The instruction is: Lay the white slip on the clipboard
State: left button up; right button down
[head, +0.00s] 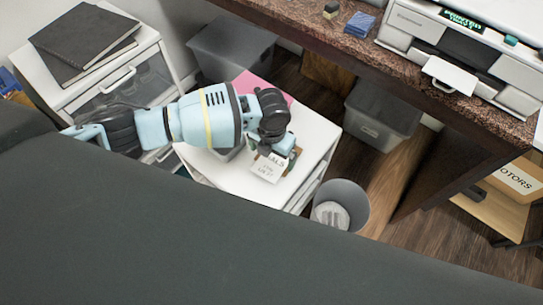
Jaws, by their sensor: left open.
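A white slip (266,170) with dark printing lies at the front of the white cabinet top (225,175), below my left gripper. A brown edge (294,164) shows beside it, perhaps the clipboard; most of that is hidden by the slip and my gripper. My left gripper (272,152) is open, right over the slip's upper end. I cannot tell whether the fingers touch it. My right gripper is not in view.
A pink sheet (262,86) lies at the back of the cabinet. A grey waste bin (355,203) stands at its right. Dark notebooks (85,42) lie on another white cabinet at left. A printer (460,50) sits on the counter (390,65).

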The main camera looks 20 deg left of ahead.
pick_arm(q)
notch_tip(320, 180, up, 5)
jog(key=shift+r, duration=0.1)
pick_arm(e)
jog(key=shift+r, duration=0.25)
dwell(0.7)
pick_arm(q)
jog(key=s+d+f+n+t+h+p, duration=0.25)
jog(key=s+d+n, duration=0.3)
jog(key=n, duration=0.35)
jog(key=s+d+f+n+t+h+p, duration=0.1)
jog(key=s+d+f+n+t+h, duration=0.15)
jog(key=s+d+n+h, duration=0.4)
jog(key=s+a+n+t+y+p, duration=0.2)
jog(key=s+a+n+y, duration=0.5)
jog(key=s+a+n, duration=1)
jog(key=a+n+t, duration=0.1)
jog(key=a+n, duration=0.1)
jog(key=n, duration=0.2)
jog(key=shift+s+f+t+p, duration=0.35)
jog(key=shift+f+t+p, duration=0.05)
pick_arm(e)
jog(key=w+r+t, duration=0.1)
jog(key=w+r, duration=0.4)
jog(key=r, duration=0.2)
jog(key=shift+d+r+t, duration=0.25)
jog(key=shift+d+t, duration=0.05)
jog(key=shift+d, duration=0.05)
